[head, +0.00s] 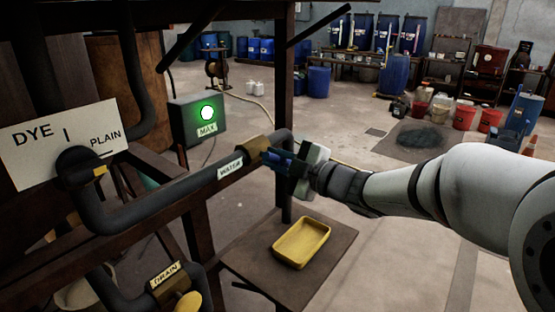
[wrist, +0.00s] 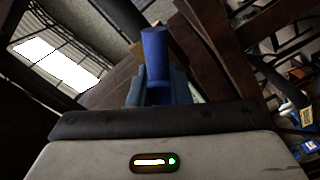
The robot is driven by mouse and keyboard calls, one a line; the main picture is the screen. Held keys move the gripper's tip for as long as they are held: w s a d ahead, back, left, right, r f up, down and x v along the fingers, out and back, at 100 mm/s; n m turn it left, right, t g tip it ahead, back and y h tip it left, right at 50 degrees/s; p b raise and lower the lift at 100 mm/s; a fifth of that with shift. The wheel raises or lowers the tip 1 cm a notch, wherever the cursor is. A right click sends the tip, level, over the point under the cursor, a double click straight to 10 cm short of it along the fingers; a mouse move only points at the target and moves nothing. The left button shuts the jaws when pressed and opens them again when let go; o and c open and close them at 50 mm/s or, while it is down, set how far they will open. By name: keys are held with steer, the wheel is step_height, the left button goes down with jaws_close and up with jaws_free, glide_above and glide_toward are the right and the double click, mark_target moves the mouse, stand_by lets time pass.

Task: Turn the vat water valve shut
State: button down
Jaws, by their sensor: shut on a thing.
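The water valve has a brass body (head: 256,145) on a dark pipe, beside a "WATER" label (head: 230,168). Its blue handle (head: 277,158) points right from the body, towards my arm. My gripper (head: 281,162) is at the handle, with its jaws shut on it. In the wrist view the blue handle (wrist: 155,55) stands up between the two fingers of my gripper (wrist: 150,85). The valve body is mostly hidden behind the handle in the wrist view.
A grey box (head: 197,122) with a lit green lamp and a "MAX" label is behind the valve. A yellow tray (head: 301,242) rests on a brown table below. A "DRAIN" valve (head: 165,275) is lower left. A dark post (head: 284,100) stands close behind my gripper.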

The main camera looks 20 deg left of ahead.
steer(key=shift+a+r+m+p, duration=0.1)
steer(key=shift+r+m+p, duration=0.1)
steer(key=shift+m+p, duration=1.35)
steer(key=m+p, duration=0.2)
steer(key=m, duration=0.2)
steer(key=m+p, duration=0.3)
steer(key=m, duration=0.1)
steer(key=shift+m, duration=0.25)
steer(key=m+p, duration=0.2)
steer(key=shift+m, duration=0.4)
steer(key=c, duration=2)
jaws_free()
steer(key=shift+f+m+p, duration=0.25)
steer(key=shift+m+p, duration=0.85)
steer(key=shift+m, duration=0.7)
steer(key=shift+f, duration=0.1)
steer(key=o, duration=0.9)
steer(key=shift+a, duration=0.1)
